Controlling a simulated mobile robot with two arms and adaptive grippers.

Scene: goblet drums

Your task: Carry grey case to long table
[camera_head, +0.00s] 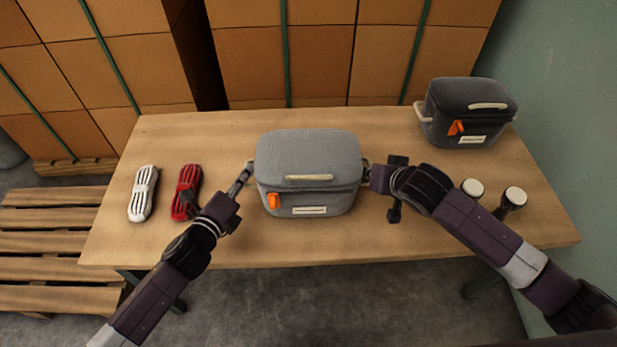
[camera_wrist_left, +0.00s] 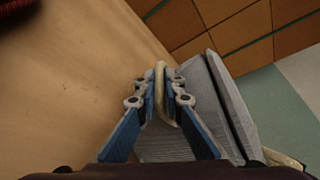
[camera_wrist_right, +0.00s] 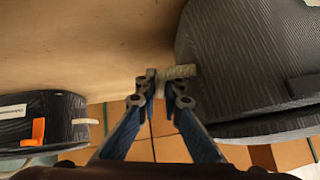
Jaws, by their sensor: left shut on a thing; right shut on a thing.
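The grey case (camera_head: 307,165) is at the middle of the long wooden table (camera_head: 350,242), upright, with a cream top handle and an orange tag on its front. I cannot tell whether it rests on the table or is just above it. My left gripper (camera_head: 247,170) is shut on the cream loop at its left side; the left wrist view shows the fingers (camera_wrist_left: 161,92) around that loop. My right gripper (camera_head: 370,175) is shut on the loop at its right side, and the right wrist view shows the fingers (camera_wrist_right: 158,85) on it.
A darker case (camera_head: 470,108) stands at the table's back right. A white bundle (camera_head: 143,193) and a red bundle (camera_head: 186,190) lie at the left. Two white-topped goblet-shaped items (camera_head: 514,197) are at the right, near my right arm. Stacked boxes (camera_head: 320,55) rise behind; pallets (camera_head: 50,245) lie left.

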